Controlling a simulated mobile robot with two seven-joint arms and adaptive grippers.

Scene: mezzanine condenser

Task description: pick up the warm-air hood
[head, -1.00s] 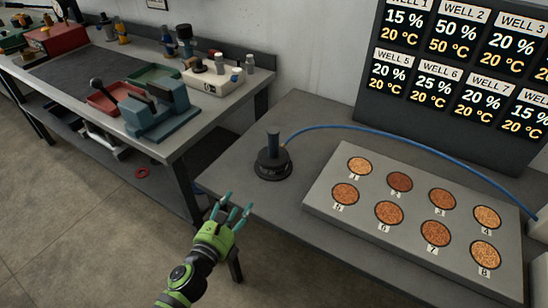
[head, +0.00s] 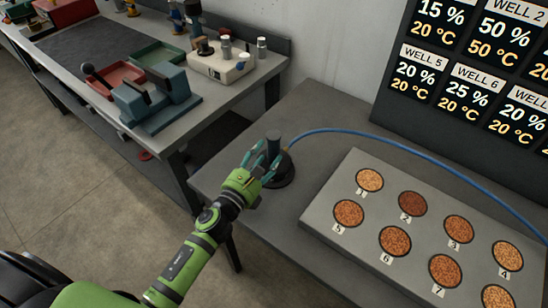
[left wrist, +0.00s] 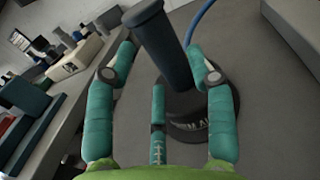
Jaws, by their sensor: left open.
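The warm-air hood (head: 283,174) is a dark round base with an upright blue-grey handle, standing near the left edge of the grey table. A blue hose runs from it. My left gripper (head: 262,163) is open with teal fingers at the hood's handle, partly covering the hood in the head view. In the left wrist view the hood's handle (left wrist: 158,45) rises between the spread fingers of my left gripper (left wrist: 160,85), and the base (left wrist: 190,115) lies beyond them. I cannot tell whether any finger touches the handle. My right gripper is out of view.
A grey block with numbered wells (head: 345,250) of brown grains lies right of the hood. The blue hose (head: 370,138) arches behind it. A dark display board (head: 465,75) stands at the back. A workbench with a vise (head: 155,98) is at the left.

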